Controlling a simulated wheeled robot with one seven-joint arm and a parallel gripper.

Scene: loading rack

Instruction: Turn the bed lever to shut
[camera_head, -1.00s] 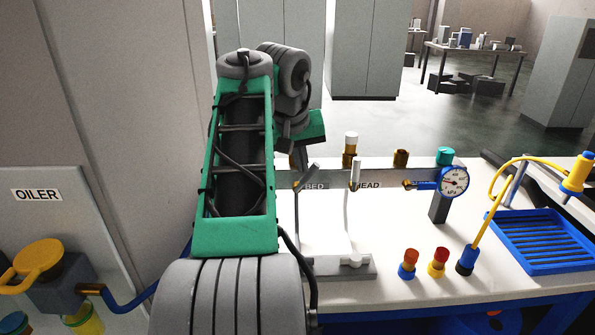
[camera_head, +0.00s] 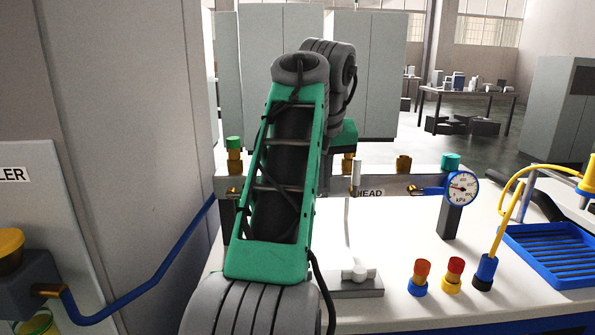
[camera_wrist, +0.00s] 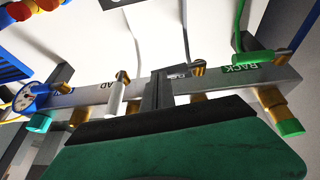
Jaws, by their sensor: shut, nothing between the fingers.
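The bed lever and its BED label are hidden behind my arm in the head view. The grey valve rail (camera_head: 400,185) runs across the bench, with the upright pale head lever (camera_head: 355,175) just right of my arm. In the wrist view the rail (camera_wrist: 280,86) appears upside down. My gripper (camera_wrist: 157,88) shows there as dark fingers, shut and empty, in front of the rail between the head lever (camera_wrist: 117,93) and the RACK label (camera_wrist: 240,67). A brass fitting (camera_wrist: 198,68) is close right of the fingers. I cannot tell the bed lever's angle or whether the fingers touch it.
A pressure gauge (camera_head: 462,188) stands at the rail's right end. Red-topped (camera_head: 419,277) and yellow-banded (camera_head: 452,275) fittings and a blue tray (camera_head: 560,247) are on the white bench. A green hose (camera_wrist: 239,30) hangs by the RACK label.

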